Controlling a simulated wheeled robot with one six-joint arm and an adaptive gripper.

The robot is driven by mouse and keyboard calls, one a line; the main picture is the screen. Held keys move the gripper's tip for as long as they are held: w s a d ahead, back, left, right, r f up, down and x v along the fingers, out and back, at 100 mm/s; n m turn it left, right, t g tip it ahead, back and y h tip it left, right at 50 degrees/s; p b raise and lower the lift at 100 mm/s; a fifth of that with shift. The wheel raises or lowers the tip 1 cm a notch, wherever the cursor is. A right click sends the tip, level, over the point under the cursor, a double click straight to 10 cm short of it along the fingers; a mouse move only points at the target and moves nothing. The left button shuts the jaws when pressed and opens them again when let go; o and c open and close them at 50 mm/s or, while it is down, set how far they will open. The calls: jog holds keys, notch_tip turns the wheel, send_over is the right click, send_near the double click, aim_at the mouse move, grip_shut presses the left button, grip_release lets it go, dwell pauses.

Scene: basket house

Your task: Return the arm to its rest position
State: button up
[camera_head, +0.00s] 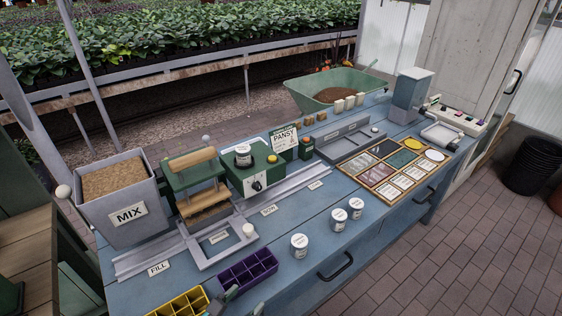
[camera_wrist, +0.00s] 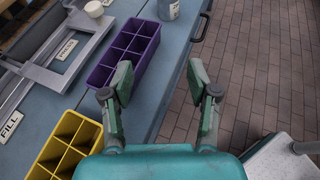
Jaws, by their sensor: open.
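My gripper (camera_wrist: 160,88) shows in the wrist view with its two green-grey fingers spread apart and nothing between them. It hangs above the front edge of the blue bench (camera_wrist: 37,100), with brick floor beyond its right finger. The purple divided tray (camera_wrist: 124,52) lies just left of the fingers, and the yellow divided tray (camera_wrist: 70,143) lies lower left. In the head view, a bit of my gripper (camera_head: 224,298) shows at the bottom edge, close to the purple tray (camera_head: 247,273) and the yellow tray (camera_head: 181,303). Most of my arm is outside that view.
Bench handles (camera_head: 336,266) stick out in front.

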jog(key=s+d+f+m+y, duration=0.3)
jog(key=d+f+m+y, duration=0.2)
jog(key=d+f, duration=0.95)
jog(key=s+d+f+m+y, duration=0.1)
jog(key=s+d+f+m, duration=0.1)
jog(key=s+d+m, duration=0.3)
jog(key=s+d+r+m+t, duration=0.1)
jog(key=s+d+r+m, duration=0.2)
jog(key=s+r+m, duration=0.4)
jog(key=s+d+r+m+t, duration=0.2)
jog(key=s+d+r+m, duration=0.2)
jog(key=s+r+m, duration=0.3)
jog(key=s+m, duration=0.5)
jog(key=s, duration=0.1)
jog(key=shift+s+d+r+y, duration=0.15)
jog(key=shift+s+r+y, duration=0.15)
jog(key=shift+s+r, duration=0.1)
